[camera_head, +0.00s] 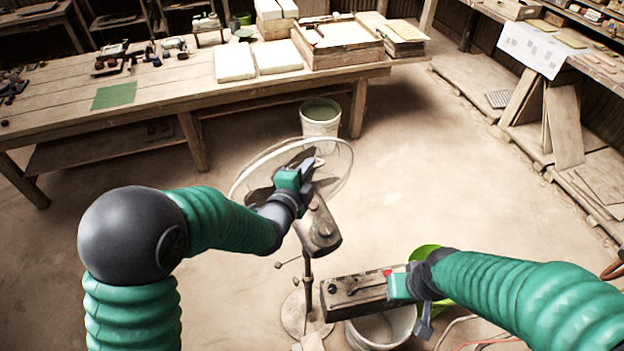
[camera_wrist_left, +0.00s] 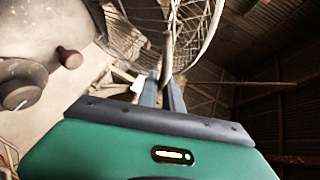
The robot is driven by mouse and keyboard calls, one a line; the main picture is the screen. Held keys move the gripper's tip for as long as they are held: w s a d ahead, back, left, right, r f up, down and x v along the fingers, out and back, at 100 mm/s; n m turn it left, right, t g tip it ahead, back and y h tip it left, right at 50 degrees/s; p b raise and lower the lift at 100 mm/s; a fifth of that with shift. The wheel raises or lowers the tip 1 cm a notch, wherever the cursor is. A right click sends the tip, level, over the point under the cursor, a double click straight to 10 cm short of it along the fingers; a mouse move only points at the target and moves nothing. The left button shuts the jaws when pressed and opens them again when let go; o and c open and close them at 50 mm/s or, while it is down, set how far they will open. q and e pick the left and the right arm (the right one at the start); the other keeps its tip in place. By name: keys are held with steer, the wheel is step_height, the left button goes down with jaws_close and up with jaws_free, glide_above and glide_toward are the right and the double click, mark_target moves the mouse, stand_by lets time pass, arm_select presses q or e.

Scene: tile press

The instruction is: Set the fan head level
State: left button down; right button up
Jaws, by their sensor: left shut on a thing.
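The fan stands on the floor in front of me, with a round wire cage (camera_head: 344,160), a beige motor housing (camera_head: 322,232), a thin pole and a round base (camera_head: 297,316). Its head looks tilted; the exact angle is unclear. My left gripper (camera_head: 312,163) is at the cage, shut on part of the fan head, probably a cage wire. In the left wrist view its fingers (camera_wrist_left: 171,95) close around a thin rod, with the motor housing (camera_wrist_left: 22,75) to the left. My right gripper (camera_head: 388,287) is at the fan's control box (camera_head: 350,296); its fingers are hard to see.
A white bucket (camera_head: 320,116) stands behind the fan, near the long workbench (camera_head: 160,96). Another pale bucket (camera_head: 381,331) and a green one (camera_head: 424,252) are by the control box. Boards (camera_head: 565,125) lean at the right. Floor between is open.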

mark_target(302, 156)
arm_select(q)
steer(key=shift+g, duration=0.3)
steer(key=w, duration=0.1)
steer(key=w+a, duration=0.1)
steer(key=w, duration=0.1)
steer(key=w+a+b, duration=0.1)
steer(key=shift+w+f, duration=0.25)
steer(key=shift+f, duration=0.1)
steer(key=shift+w+a+r, duration=0.1)
steer(key=shift+w+a, duration=0.05)
steer(key=c, duration=1.7)
jaws_free()
steer(key=shift+o, duration=1)
steer(key=shift+d, duration=0.25)
steer(key=b+v, duration=0.2)
steer(key=v, duration=1.4)
steer(key=shift+s+b, duration=0.3)
steer(key=shift+b, duration=0.1)
